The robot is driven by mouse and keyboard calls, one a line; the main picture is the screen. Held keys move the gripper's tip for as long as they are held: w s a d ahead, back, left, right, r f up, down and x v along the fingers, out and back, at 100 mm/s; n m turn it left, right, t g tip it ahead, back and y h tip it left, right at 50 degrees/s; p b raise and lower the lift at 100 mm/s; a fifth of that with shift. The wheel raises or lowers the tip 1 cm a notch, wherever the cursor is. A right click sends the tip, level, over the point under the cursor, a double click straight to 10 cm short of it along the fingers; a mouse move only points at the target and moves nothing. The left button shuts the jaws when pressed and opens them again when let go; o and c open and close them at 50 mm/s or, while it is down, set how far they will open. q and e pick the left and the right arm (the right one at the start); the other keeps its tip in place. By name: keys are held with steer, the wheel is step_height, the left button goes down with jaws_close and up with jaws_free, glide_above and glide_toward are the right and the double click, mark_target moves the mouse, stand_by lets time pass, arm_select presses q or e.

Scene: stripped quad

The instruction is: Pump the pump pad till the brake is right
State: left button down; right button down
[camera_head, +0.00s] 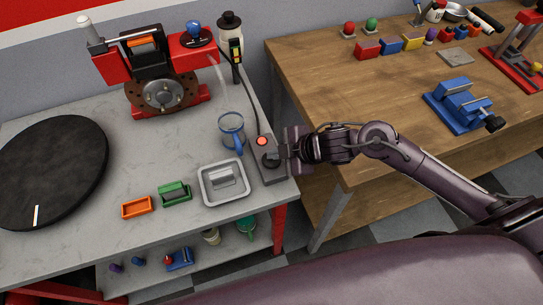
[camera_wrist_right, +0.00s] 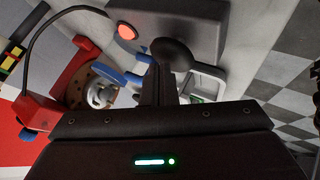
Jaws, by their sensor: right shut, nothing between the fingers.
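The pump pad (camera_head: 270,159) is a black round pad on a grey box (camera_head: 268,175) at the right end of the grey bench, beside a red button (camera_head: 262,141). The pad also shows in the right wrist view (camera_wrist_right: 172,54), with the red button (camera_wrist_right: 126,31). My right gripper (camera_head: 279,153) is shut and empty, its fingertips right at the pad; I cannot tell whether they touch or press it. The brake (camera_head: 163,94) is a disc in a red caliper frame at the back of the bench. My left gripper is out of view.
A blue-handled glass jug (camera_head: 231,131) and a grey tray (camera_head: 205,199) stand close to the pump box. A black round turntable (camera_head: 50,170) lies at the left. A wooden bench (camera_head: 330,75) with a blue vise (camera_head: 455,105) stands at the right, across a gap.

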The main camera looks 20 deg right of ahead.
steer(key=shift+f+b, duration=0.35)
steer(key=shift+f, duration=0.15)
steer(key=shift+r, duration=0.1)
stand_by(0.5)
steer(key=shift+r+p, duration=1.35)
steer(key=shift+p, duration=0.1)
step_height(320, 180, up, 5)
steer(key=p, duration=0.5)
